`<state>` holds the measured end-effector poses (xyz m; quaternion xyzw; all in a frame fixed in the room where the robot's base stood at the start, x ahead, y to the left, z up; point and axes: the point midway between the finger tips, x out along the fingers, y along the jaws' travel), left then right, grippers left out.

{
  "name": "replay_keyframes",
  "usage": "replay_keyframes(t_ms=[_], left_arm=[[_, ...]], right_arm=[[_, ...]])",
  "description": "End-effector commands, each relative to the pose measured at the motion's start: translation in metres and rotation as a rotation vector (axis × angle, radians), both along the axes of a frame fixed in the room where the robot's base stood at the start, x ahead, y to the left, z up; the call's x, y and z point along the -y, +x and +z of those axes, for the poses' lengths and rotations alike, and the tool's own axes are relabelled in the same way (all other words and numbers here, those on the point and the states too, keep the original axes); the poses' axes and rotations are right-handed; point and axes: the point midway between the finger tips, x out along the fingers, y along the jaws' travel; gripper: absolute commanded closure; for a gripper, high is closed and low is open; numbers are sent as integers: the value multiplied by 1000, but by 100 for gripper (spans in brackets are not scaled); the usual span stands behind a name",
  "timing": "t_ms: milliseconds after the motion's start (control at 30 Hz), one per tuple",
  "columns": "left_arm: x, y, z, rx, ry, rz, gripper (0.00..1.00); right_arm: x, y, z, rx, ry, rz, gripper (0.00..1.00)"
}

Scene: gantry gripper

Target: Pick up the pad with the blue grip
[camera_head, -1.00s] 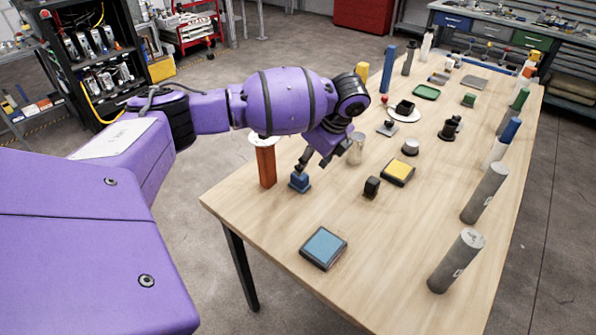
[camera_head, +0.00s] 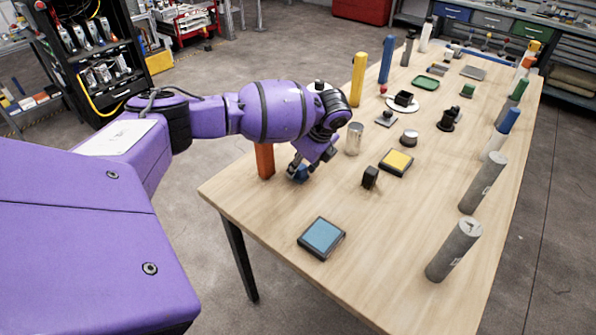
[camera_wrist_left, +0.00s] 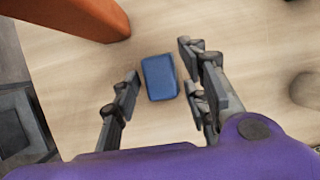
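The small blue-topped block, which looks like the pad with the blue grip (camera_head: 301,175), stands on the table's left side beside an orange block. In the left wrist view its blue top (camera_wrist_left: 160,77) shows from above. My left gripper (camera_head: 301,170) is low over it and partly covers it in the head view. In the left wrist view the fingers (camera_wrist_left: 160,82) are spread, one on each side of the blue top, with visible gaps on both sides. My right gripper is in neither view.
The orange block (camera_head: 264,160) stands close left of the gripper. A metal cylinder (camera_head: 354,139), a small black block (camera_head: 370,177) and a yellow-topped pad (camera_head: 396,162) stand to the right. A flat light-blue pad (camera_head: 322,237) lies nearer, with clear wooden table (camera_head: 385,240) around it.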

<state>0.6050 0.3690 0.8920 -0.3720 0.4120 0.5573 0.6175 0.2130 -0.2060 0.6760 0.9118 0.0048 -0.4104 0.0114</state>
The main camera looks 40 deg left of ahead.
Motion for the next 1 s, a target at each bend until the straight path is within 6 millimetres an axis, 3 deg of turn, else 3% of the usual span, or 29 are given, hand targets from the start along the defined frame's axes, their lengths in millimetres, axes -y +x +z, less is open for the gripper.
replay_keyframes(t_ms=[33, 267, 667, 833, 1000], left_arm=[[0, 0, 0, 0, 0, 0, 70], [0, 0, 0, 0, 0, 0, 99], [0, 1, 10, 2, -1, 0, 100], [0, 1, 32, 3, -1, 1, 100], [19, -16, 64, 6, -3, -4, 100]], right_arm=[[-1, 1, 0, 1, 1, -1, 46], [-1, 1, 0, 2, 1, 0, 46], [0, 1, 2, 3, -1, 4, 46], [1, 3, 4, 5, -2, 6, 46], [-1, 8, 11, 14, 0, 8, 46]])
